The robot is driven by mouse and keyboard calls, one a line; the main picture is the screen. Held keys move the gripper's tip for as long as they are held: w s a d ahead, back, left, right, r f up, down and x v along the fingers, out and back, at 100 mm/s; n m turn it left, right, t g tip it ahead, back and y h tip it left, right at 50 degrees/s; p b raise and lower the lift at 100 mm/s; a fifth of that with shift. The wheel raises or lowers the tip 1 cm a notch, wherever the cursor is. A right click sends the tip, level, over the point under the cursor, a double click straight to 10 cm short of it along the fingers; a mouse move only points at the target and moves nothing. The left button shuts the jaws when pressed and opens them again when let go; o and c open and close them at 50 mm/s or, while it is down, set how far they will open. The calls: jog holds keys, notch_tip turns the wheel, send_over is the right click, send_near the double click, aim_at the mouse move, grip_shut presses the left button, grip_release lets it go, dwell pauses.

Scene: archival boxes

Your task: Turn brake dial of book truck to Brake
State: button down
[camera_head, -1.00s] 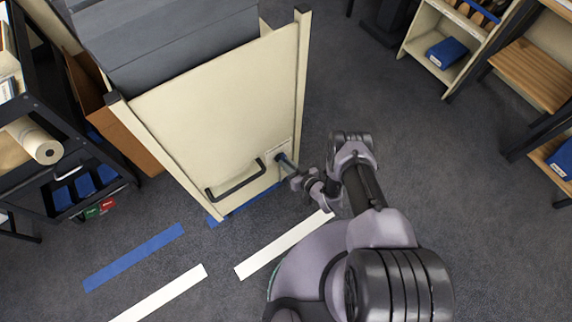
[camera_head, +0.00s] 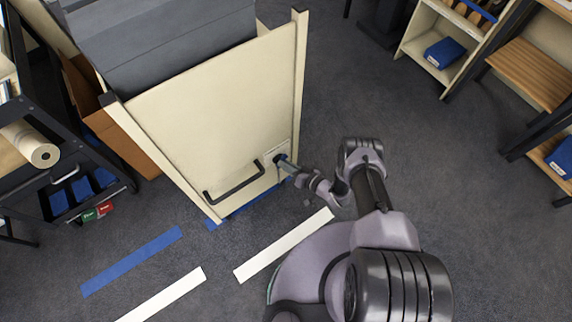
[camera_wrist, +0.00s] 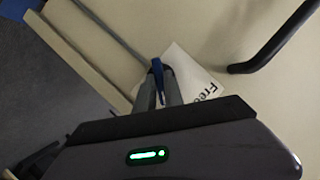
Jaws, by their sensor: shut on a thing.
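The book truck (camera_head: 205,110) is a cream cart with a black handle (camera_head: 234,184) low on its end panel. The handle also shows in the wrist view (camera_wrist: 272,52). My gripper (camera_head: 284,160) is at the panel's lower right, shut on the brake dial. In the wrist view the dial (camera_wrist: 157,68) shows as a blue piece between the fingers. A white label (camera_wrist: 190,70) behind it shows the letters "Free", partly covered by the fingers. The rest of the label and the dial's pointing direction cannot be read.
Grey boxes (camera_head: 165,45) lie on top of the truck. A dark shelf with a paper roll (camera_head: 42,154) stands left. Blue and white tape strips (camera_head: 285,244) mark the floor. Shelves with blue boxes (camera_head: 444,53) stand at right; the floor between is clear.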

jog(key=shift+w, duration=0.1)
jog(key=c, duration=1.4)
grip_release()
jog(key=shift+c, duration=0.2)
jog(key=p+v, duration=0.5)
jog(key=v, duration=1.2)
jog(key=shift+s, duration=0.25)
jog(key=shift+w+d+r, duration=0.1)
jog(key=shift+d+r, duration=0.05)
